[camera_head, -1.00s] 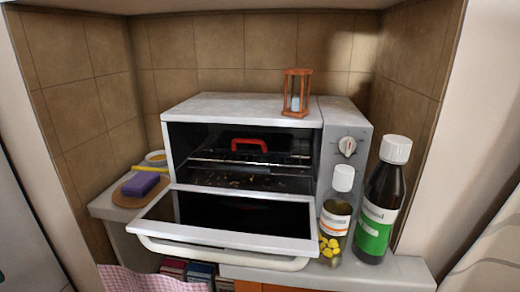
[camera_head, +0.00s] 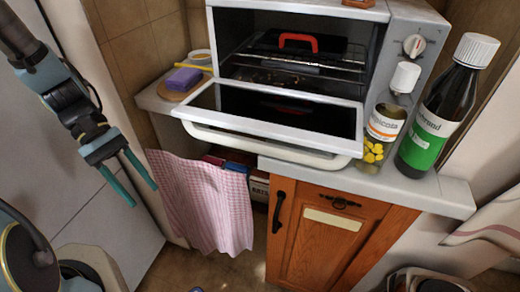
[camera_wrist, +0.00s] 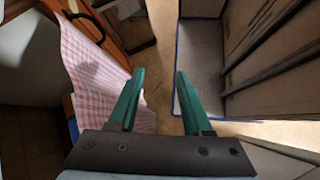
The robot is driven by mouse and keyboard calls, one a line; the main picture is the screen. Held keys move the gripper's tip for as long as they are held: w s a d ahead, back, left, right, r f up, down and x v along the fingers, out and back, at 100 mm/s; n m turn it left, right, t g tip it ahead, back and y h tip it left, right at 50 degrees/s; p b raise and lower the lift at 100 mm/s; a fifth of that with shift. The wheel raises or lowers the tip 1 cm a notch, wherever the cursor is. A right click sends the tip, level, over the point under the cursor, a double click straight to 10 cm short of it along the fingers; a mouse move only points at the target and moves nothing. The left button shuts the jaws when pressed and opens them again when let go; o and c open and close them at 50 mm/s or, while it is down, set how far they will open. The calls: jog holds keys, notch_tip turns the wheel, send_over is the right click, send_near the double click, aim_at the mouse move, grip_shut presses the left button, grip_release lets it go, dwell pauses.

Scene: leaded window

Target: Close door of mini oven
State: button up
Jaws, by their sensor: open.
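The white mini oven (camera_head: 396,70) stands on a grey counter in the head view. Its door (camera_head: 275,112) is folded down and open, with a white handle bar (camera_head: 265,143) along its front edge. Inside are a wire rack and a dark tray with a red handle (camera_head: 298,42). My gripper (camera_head: 141,178) hangs at the left of the head view, left of the oven door and apart from it. Its two green fingers are spread and empty. In the wrist view the fingers (camera_wrist: 157,98) point toward the floor area, and the oven is not seen there.
A pill bottle (camera_head: 384,133) and a dark bottle with a green label (camera_head: 440,108) stand right of the door. A purple sponge (camera_head: 184,79) lies left of the oven. A pink checked cloth (camera_head: 210,203) hangs below the counter, near my gripper. A wooden cabinet (camera_head: 325,232) is below.

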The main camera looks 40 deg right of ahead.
jog(key=s+d+f+g+h+b, duration=0.1)
jog(key=s+d+g+h+b, duration=0.1)
jog(key=s+d+g, duration=0.7)
jog(key=n+g+h+b, duration=0.1)
jog(key=n+g+h, duration=0.2)
jog(key=g+h, duration=0.35)
send_near(256, 149)
jog(key=p+x, duration=0.1)
jog(key=x, duration=0.2)
jog(key=p+x, duration=0.1)
jog(key=x, duration=0.2)
jog(key=d+p+x, duration=0.1)
jog(key=p+x, duration=0.1)
jog(key=x, duration=0.2)
jog(key=shift+f, duration=0.15)
jog(key=shift+g, duration=0.25)
grip_shut()
